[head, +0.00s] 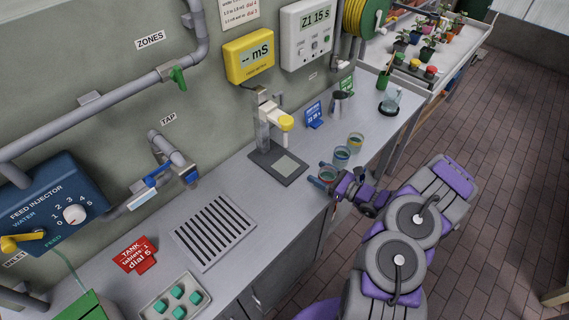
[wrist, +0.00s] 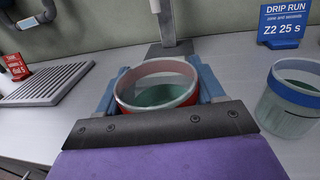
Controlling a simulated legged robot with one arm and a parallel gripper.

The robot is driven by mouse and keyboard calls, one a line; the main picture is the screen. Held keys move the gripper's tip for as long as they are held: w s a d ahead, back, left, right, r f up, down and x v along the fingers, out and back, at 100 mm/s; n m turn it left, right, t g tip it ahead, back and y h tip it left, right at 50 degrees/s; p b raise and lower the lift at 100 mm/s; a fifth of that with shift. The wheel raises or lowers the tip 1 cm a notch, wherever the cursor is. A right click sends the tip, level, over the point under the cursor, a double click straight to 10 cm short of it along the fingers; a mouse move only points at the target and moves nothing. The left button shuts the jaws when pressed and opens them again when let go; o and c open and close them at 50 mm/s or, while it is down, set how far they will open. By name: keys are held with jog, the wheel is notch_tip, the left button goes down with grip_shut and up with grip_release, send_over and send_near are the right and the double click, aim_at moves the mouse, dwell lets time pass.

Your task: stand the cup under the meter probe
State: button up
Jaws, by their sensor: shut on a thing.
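The cup (wrist: 158,108) with a red rim band and greenish liquid inside sits upright between the blue fingers of my gripper (wrist: 157,88) in the wrist view. In the head view my gripper (head: 327,178) holds this cup (head: 328,170) at the counter's front edge; I cannot tell whether it touches the counter. The meter probe (head: 286,123), with a yellow head, hangs from a grey stand over a dark base plate (head: 297,176) with a pale square. The cup is right of this base, apart from the probe. The stand's post (wrist: 166,22) shows behind the cup in the wrist view.
A blue-rimmed cup (head: 342,154) stands close to the right, and a yellow-rimmed cup (head: 356,140) beyond it. The yellow mS meter (head: 249,56) is on the wall. A slotted drain (head: 214,231) lies left of the stand. The plate under the probe is bare.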

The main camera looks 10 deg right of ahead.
jog(key=b+x, duration=0.1)
jog(key=x, duration=1.1)
jog(key=shift+w+a+f+b, duration=0.1)
jog(key=shift+w+b, duration=0.2)
jog(key=shift+b, duration=0.05)
jog(key=x, duration=0.3)
jog(key=b+x, duration=0.1)
jog(key=x, duration=0.1)
jog(key=shift+s+a+f, duration=0.1)
jog(key=shift+f, duration=0.65)
jog(key=shift+f, duration=0.15)
jog(key=o, duration=1.2)
